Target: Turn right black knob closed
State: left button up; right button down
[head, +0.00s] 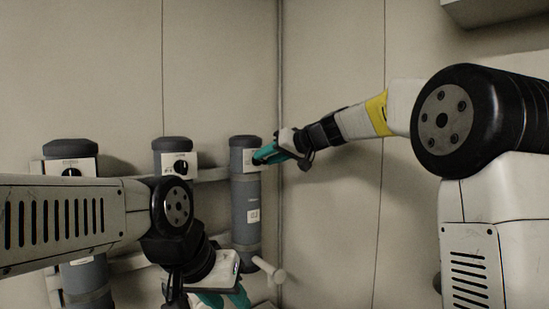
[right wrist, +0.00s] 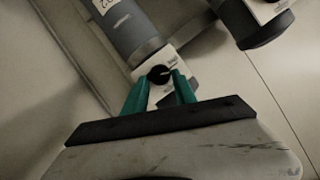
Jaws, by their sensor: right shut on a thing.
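The right black knob (right wrist: 160,75) sits on a white plate on a grey cylinder, between the teal fingertips of my right gripper (right wrist: 160,78) in the right wrist view. A pale pointer mark shows on the knob. In the head view my right gripper (head: 262,156) reaches from the right to the white plate of the rightmost grey cylinder (head: 246,205) and hides its knob. My right gripper is shut on the knob. My left gripper (head: 224,299) is low in the head view, with its teal fingers apart and nothing seen between them.
Two more grey cylinders carry black knobs, the middle knob (head: 181,167) and the left knob (head: 71,173). A pale rail (head: 212,174) runs along the wall by them. A pale handle (head: 270,269) sticks out low on the right cylinder. The wall right of it is bare.

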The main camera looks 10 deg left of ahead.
jog(key=shift+w+d+f+m+g+y, duration=0.2)
jog(key=shift+m+y, duration=0.65)
jog(key=shift+m, duration=0.85)
jog(key=shift+w+d+f+m+g+y, duration=0.1)
jog(key=shift+f+m+g+y, duration=0.15)
jog(key=shift+m+y, duration=1.05)
jog(key=shift+w+d+f+m+g+y, duration=0.15)
jog(key=shift+f+m+y, duration=0.25)
jog(key=shift+m, duration=1.7)
jog(key=shift+a, duration=0.1)
jog(key=c, duration=1)
grip_release()
jog(key=shift+s, duration=0.1)
jog(key=v, duration=0.7)
jog(key=shift+d, duration=0.35)
jog(key=shift+s, duration=0.1)
